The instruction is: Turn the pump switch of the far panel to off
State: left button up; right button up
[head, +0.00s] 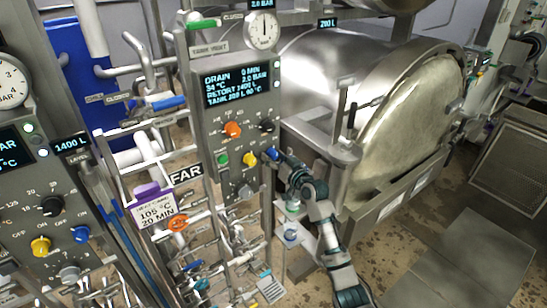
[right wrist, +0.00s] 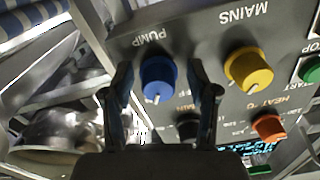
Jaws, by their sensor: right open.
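The far panel (head: 238,105) stands upright in the middle of the head view, with a FAR sign at its left. Its pump switch (head: 271,154) is a blue knob at the lower right. In the right wrist view the same blue knob (right wrist: 157,78) sits under an upside-down PUMP label, its white mark pointing down toward the picture's bottom. My right gripper (head: 280,160) is at this knob. In the wrist view its open fingers (right wrist: 160,66) stand on either side of the knob, with gaps visible. The knob's position lettering is hidden. My left gripper is not in view.
A yellow MAINS knob (right wrist: 246,69) is close beside the right finger, with an orange knob (right wrist: 269,127) and green button (right wrist: 311,70) beyond. A second panel with another blue knob (head: 81,234) stands at left. A large steel retort vessel (head: 400,110) is at right.

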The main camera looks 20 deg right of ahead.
jog(key=shift+d, duration=0.25)
jog(key=shift+c, duration=1)
jog(key=shift+d, duration=0.1)
jog(key=c, duration=0.4)
jog(key=shift+s, duration=0.1)
grip_shut()
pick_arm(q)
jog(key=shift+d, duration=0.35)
pick_arm(e)
jog(key=shift+a, duration=0.25)
